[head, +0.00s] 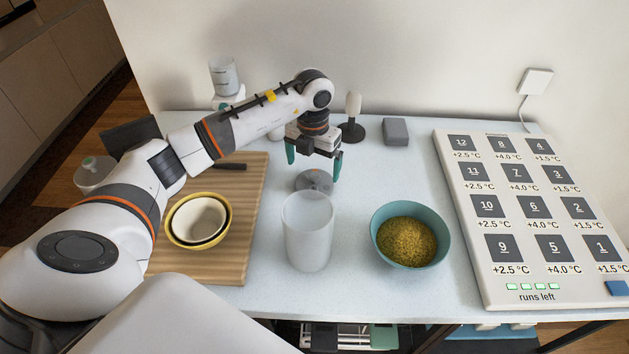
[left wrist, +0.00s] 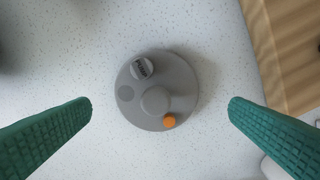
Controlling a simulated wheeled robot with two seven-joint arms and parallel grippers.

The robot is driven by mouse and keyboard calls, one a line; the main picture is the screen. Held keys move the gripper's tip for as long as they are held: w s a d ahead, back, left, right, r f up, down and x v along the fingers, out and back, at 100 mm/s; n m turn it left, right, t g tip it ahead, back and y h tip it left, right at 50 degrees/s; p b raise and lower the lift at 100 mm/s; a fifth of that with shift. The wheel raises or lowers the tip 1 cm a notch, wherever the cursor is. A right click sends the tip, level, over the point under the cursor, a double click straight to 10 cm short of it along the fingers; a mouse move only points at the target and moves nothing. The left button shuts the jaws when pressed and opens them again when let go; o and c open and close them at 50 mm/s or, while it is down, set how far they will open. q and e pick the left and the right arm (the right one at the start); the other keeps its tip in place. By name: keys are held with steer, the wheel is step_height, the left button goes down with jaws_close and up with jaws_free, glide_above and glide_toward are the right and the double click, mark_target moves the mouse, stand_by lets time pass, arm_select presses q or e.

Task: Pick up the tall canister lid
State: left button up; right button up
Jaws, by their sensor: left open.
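The tall canister lid (head: 314,181) is a grey disc lying flat on the white countertop, just behind the tall canister. In the left wrist view the lid (left wrist: 157,90) shows a raised round knob, a small labelled disc and an orange dot. The tall canister (head: 308,232) is a frosted, open cylinder standing upright. My left gripper (head: 314,170) is above the lid, pointing down. Its green fingers are open and stand wide on either side of the lid, apart from it, as the left wrist view (left wrist: 160,108) shows. My right gripper is not in view.
A teal bowl (head: 376,238) of yellow-green grains stands right of the canister. Yellow-rimmed nested bowls (head: 171,228) sit on a wooden board (head: 259,185) at left. A grey box (head: 396,131) and a dark-based stand (head: 351,132) are behind. A numbered panel (head: 484,237) fills the right.

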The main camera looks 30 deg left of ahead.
mark_target(314, 175)
arm_select(q)
steer(key=f+p, duration=0.1)
steer(key=f, duration=0.1)
steer(key=f+p, duration=0.1)
steer(key=f, duration=0.1)
steer(key=shift+s+d+f, duration=0.1)
steer(key=shift+d+f, duration=0.1)
steer(key=shift+f, duration=0.4)
steer(key=shift+c, duration=0.3)
steer(key=c, duration=0.8)
